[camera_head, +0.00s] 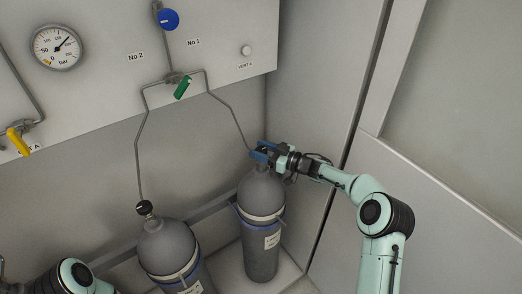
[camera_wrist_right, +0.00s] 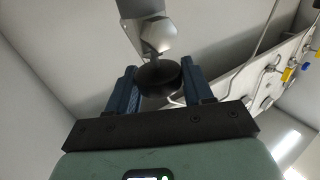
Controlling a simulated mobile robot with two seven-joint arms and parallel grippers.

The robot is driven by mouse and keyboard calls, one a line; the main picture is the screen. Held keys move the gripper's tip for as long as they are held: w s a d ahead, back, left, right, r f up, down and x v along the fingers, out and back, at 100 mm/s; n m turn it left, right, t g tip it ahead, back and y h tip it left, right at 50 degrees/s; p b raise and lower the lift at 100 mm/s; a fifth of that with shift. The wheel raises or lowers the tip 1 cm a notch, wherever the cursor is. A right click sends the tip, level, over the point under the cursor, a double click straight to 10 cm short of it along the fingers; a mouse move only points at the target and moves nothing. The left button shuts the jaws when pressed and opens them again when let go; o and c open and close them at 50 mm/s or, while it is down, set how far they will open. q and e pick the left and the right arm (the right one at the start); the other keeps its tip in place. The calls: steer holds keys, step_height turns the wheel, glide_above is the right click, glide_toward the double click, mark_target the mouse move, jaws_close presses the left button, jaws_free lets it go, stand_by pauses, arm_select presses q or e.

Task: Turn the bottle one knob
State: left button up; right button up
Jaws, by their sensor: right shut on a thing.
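Bottle one (camera_head: 262,225) is the grey gas cylinder on the right, standing upright with a blue strap around it, below the "No 1" label (camera_head: 193,43). My right gripper (camera_head: 263,152) is at its top, coming in from the right. In the right wrist view the black round knob (camera_wrist_right: 158,76) sits between the two blue fingers of my right gripper (camera_wrist_right: 159,88), which is shut on it. A grey metal valve body (camera_wrist_right: 160,37) shows beyond the knob. In the head view the fingers mostly hide this knob. My left gripper is out of view; part of my left arm shows at bottom left.
A second grey cylinder (camera_head: 166,247) with a black knob (camera_head: 144,207) stands to the left. The panel above carries a gauge (camera_head: 57,47), a blue knob (camera_head: 168,19), a green lever (camera_head: 183,88) and a yellow lever (camera_head: 18,141). A wall is close on the right.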

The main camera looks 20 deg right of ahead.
steer(key=o, duration=0.9)
steer(key=shift+r, duration=0.25)
steer(key=shift+o, duration=0.2)
steer(key=shift+f, duration=0.15)
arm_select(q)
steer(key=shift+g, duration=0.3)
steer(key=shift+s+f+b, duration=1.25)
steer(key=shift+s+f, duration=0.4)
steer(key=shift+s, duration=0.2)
arm_select(e)
steer(key=v, duration=1.3)
steer(key=shift+s+d, duration=0.1)
